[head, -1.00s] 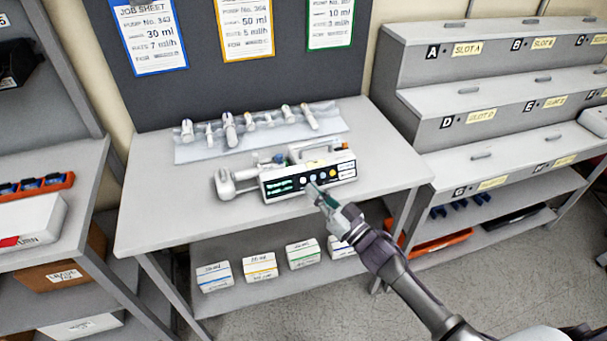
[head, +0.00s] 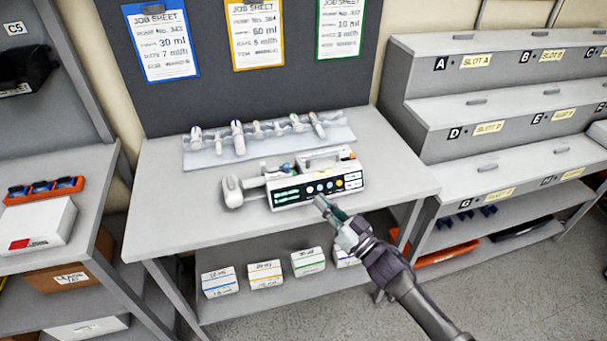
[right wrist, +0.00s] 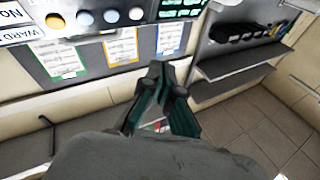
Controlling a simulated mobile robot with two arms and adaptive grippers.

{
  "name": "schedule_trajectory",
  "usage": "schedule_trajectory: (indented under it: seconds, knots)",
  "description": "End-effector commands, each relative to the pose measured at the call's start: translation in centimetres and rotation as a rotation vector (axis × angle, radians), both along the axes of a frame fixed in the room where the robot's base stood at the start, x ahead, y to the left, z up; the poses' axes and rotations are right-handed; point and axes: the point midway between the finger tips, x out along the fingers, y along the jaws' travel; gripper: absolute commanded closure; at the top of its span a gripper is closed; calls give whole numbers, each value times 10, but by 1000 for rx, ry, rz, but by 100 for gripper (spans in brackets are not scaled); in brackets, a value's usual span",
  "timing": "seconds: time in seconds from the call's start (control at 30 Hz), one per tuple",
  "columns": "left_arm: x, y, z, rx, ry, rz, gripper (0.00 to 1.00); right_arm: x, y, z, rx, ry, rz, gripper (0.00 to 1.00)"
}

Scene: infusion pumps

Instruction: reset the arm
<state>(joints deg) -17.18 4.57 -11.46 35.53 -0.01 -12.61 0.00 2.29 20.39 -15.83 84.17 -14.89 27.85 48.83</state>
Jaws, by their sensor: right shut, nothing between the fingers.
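My right gripper (head: 326,207) is shut and empty, just in front of the infusion pump (head: 318,188) in the head view. A small gap seems to lie between its tips and the pump's front panel, but contact is hard to judge. The pump lies on the grey table (head: 410,185), its lit screen and round buttons facing me. In the right wrist view the closed fingertips (right wrist: 162,75) point toward the job sheets, with the pump's panel (right wrist: 125,15) along the top edge. My left gripper is in neither view.
A tray of syringes (head: 270,138) lies behind the pump. Small labelled boxes (head: 265,274) stand on the lower shelf. Job sheets (head: 257,35) hang on the back board. A stepped slot rack (head: 480,125) stands at the right, and a shelf with a white box (head: 40,225) at the left.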

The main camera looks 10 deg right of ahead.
Motion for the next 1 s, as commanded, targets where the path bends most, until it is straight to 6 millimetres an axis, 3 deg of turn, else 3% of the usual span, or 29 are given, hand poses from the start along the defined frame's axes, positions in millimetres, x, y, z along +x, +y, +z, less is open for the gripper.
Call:
schedule_trajectory:
  seconds: [0.17,0.27,0.37,0.47,0.6,0.77,0.9,1.0]
  knots:
    - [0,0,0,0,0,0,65,0,-1,-3,-2,6,-4,100]
    - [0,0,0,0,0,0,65,-1,-6,-25,-21,50,-35,100]
    - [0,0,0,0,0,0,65,-7,-17,-74,-67,150,-99,100]
    - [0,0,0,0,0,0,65,-24,-32,-143,-142,296,-177,100]
    - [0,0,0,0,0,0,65,-70,-49,-240,-264,518,-256,100]
    - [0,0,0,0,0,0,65,-146,-63,-337,-409,769,-293,100]
    - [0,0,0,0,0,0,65,-229,-68,-405,-531,987,-284,100]
    - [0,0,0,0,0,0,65,-296,-69,-444,-613,1141,-254,100]
